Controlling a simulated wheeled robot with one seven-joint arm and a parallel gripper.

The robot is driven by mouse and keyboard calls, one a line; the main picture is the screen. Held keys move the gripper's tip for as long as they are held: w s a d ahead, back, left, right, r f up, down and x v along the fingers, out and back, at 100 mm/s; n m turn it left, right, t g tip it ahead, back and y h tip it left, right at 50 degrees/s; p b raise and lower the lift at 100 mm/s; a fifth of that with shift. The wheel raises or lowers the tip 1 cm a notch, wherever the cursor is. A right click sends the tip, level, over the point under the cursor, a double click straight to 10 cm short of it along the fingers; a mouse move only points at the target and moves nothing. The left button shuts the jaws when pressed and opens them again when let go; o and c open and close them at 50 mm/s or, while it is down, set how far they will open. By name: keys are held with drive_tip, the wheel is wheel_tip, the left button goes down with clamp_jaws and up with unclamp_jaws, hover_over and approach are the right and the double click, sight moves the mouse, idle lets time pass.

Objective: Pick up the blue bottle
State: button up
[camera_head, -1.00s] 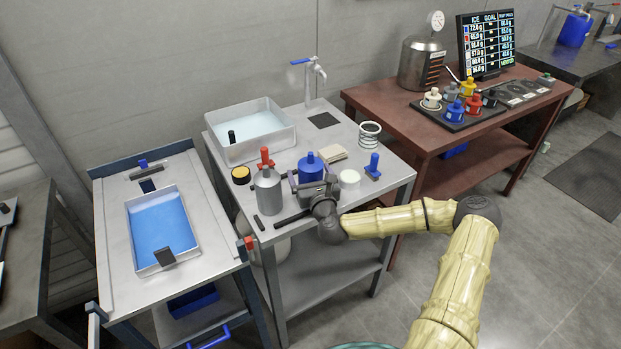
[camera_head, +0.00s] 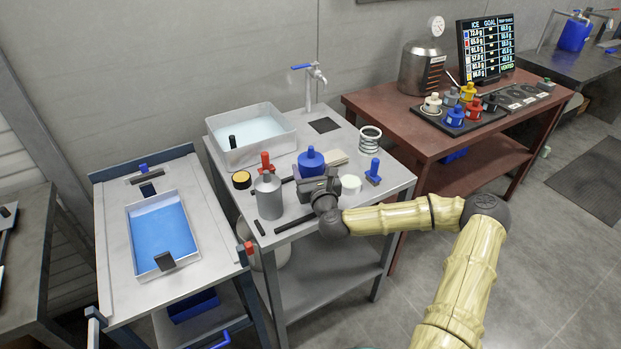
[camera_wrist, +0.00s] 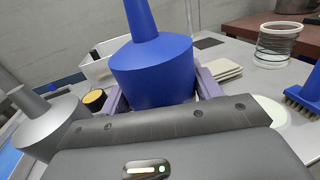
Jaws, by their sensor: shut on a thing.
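The blue bottle (camera_head: 311,162), with a wide body and narrow neck, is upright over the middle of the grey work table in the head view. In the wrist view the blue bottle (camera_wrist: 152,70) stands between the two purple fingers of my gripper (camera_wrist: 155,100). In the head view my gripper (camera_head: 314,185) reaches it from the front and is shut on it. The bottle's lower part is hidden by my gripper.
A grey bottle (camera_head: 269,198) stands close on the left, with a red-handled tool (camera_head: 265,163) behind. A white round dish (camera_head: 351,184) and a blue brush (camera_head: 373,172) are on the right. A water basin (camera_head: 250,137) is behind. More bottles stand on the brown table (camera_head: 400,130).

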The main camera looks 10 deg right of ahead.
sight(307, 154)
wheel_tip(307, 154, up, 6)
drive_tip(key=shift+r, duration=0.25)
idle(0.5)
idle(1.2)
drive_tip(key=shift+a+r, duration=0.45)
drive_tip(key=a+r+n+y, duration=0.1)
drive_tip(key=a+r, duration=0.1)
drive_tip(key=a, duration=0.4)
drive_tip(key=s+a+r+y, duration=0.1)
drive_tip(key=a+r, duration=0.1)
drive_tip(key=a, duration=0.3)
drive_tip(key=a+r+n+y, duration=0.1)
drive_tip(key=a+r, duration=0.2)
drive_tip(key=a, duration=0.3)
drive_tip(key=s+a+f+n+g+y, duration=0.2)
drive_tip(key=s+a+f+y, duration=0.1)
drive_tip(key=a, duration=0.6)
drive_tip(key=s+a+f+n+g+y, duration=0.2)
drive_tip(key=s+a+f+y, duration=0.1)
drive_tip(key=a, duration=0.6)
drive_tip(key=s+a+f+n+g+y, duration=0.2)
drive_tip(key=s+a+f, duration=0.3)
drive_tip(key=a, duration=0.4)
drive_tip(key=shift+s+a+f+n+y, duration=0.2)
drive_tip(key=shift+f+n+y, duration=0.3)
drive_tip(key=shift+f+y, duration=0.2)
